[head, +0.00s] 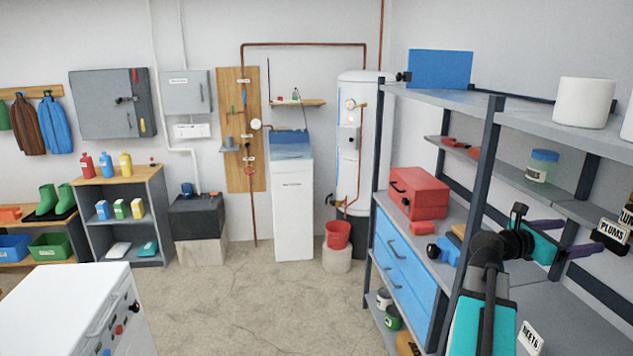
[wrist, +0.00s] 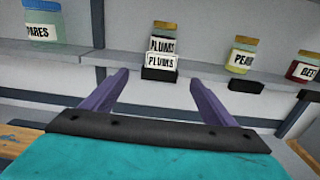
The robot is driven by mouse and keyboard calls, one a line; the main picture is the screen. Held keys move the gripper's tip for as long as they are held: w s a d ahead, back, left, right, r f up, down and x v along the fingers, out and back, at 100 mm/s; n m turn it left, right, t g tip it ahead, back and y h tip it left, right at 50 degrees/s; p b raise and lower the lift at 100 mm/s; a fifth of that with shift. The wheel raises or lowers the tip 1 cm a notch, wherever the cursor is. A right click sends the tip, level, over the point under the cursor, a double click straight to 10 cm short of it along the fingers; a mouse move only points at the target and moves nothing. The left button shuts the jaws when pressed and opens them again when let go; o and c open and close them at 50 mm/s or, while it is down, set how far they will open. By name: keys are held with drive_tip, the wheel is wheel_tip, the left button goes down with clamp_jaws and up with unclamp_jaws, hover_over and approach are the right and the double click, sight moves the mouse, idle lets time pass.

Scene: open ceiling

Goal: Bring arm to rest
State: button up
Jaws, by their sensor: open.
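My arm (head: 490,270) reaches up from the lower right of the head view, beside the metal shelving. My gripper (head: 582,236) points right, toward a shelf. Its two purple fingers are apart, with nothing between them. In the wrist view my gripper (wrist: 158,78) is also open and empty. A jar labelled plums (wrist: 163,28) stands on the shelf beyond the fingertips, behind a second plums label on a black block (wrist: 160,74). In the head view that plums label (head: 611,231) is just right of the fingertips.
The shelving's dark upright (head: 487,150) and upper shelf (head: 440,97) are close to my arm. In the wrist view a pears jar (wrist: 241,57) and a beets jar (wrist: 302,70) stand to the right. A red toolbox (head: 418,192) sits left of my arm. The concrete floor (head: 260,305) is open.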

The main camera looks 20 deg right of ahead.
drive_tip(key=w+a+f+m+t+y+p, duration=0.15)
drive_tip(key=w+a+f, duration=0.35)
drive_tip(key=f, duration=0.5)
drive_tip(key=w+a+f+m+t+y, duration=0.1)
drive_tip(key=w+a+f+y, duration=0.3)
drive_tip(key=f, duration=0.6)
drive_tip(key=w+a+f+m+t+y, duration=0.1)
drive_tip(key=w+a+f, duration=0.55)
drive_tip(key=f, duration=0.35)
drive_tip(key=w+a+f+m+y+p, duration=0.1)
drive_tip(key=a+f+m+y, duration=0.15)
drive_tip(key=a+f, duration=0.9)
drive_tip(key=s+a+f+m+g+y+p, duration=0.1)
drive_tip(key=s+a+f+m+y, duration=0.15)
drive_tip(key=a+f, duration=0.65)
drive_tip(key=s+a+f+m+y, duration=0.1)
drive_tip(key=s+a+f+y, duration=0.15)
drive_tip(key=a+f, duration=0.65)
drive_tip(key=s+a+f+m+g+y, duration=0.1)
drive_tip(key=s+a+f+m, duration=0.1)
drive_tip(key=s+a, duration=0.6)
drive_tip(key=s+a+f+m+g+y+p, duration=0.1)
drive_tip(key=s+a+f+m+g+y, duration=0.1)
drive_tip(key=s+a, duration=0.6)
drive_tip(key=a+f+m, duration=0.1)
drive_tip(key=a+f, duration=0.1)
drive_tip(key=a, duration=0.3)
drive_tip(key=shift+s+a+f+p, duration=0.25)
drive_tip(key=shift+p, duration=0.05)
drive_tip(key=shift+m+g, duration=0.25)
